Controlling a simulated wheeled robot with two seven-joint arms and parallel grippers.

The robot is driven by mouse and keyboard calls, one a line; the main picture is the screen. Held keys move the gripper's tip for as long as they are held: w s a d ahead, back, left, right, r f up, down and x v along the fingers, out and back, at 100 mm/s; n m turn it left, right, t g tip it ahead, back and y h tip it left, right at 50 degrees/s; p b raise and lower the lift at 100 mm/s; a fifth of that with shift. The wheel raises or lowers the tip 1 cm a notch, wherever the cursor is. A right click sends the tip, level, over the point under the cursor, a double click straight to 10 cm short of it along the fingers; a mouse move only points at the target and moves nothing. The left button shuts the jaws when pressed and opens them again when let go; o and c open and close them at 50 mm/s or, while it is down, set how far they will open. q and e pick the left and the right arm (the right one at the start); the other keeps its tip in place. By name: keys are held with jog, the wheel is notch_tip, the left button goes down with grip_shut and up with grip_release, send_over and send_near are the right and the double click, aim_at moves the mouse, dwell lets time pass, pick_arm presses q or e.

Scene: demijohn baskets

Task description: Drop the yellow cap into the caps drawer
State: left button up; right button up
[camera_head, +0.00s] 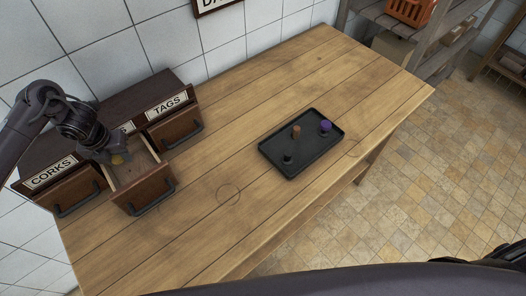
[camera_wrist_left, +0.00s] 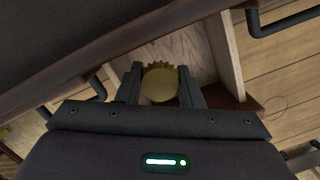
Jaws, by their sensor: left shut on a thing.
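The yellow cap (camera_wrist_left: 160,84) is round with a ridged edge. My left gripper (camera_wrist_left: 160,88) is shut on it, one finger on each side. In the head view the cap (camera_head: 117,159) shows as a small yellow patch below the left gripper (camera_head: 113,158). The gripper is over the open middle drawer (camera_head: 145,191) of the dark wooden drawer unit. Part of that drawer's label is hidden behind my arm; only a final "S" shows. The drawer's pale inside (camera_wrist_left: 180,52) shows behind the cap in the left wrist view. My right gripper is not clearly in view.
The CORKS drawer (camera_head: 74,191) is to the left and the TAGS drawer (camera_head: 175,129) to the right. A black tray (camera_head: 291,163) with a purple cap (camera_head: 325,127), a cork (camera_head: 296,132) and a small dark piece (camera_head: 288,158) sits mid-table. The table's front left is clear.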

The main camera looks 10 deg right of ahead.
aim_at(116, 159)
pick_arm(q)
jog(key=o, duration=1)
jog(key=shift+o, duration=0.2)
jog(key=shift+r, duration=0.25)
jog(key=r+p, duration=0.1)
jog(key=r, duration=0.1)
jog(key=r+p, duration=0.1)
jog(key=r, duration=0.1)
jog(key=s+r+p, duration=0.1)
jog(key=r, duration=0.1)
jog(key=shift+r, duration=0.15)
jog(key=shift+s+r, duration=0.1)
jog(key=shift+r, duration=0.4)
jog(key=shift+f, duration=0.1)
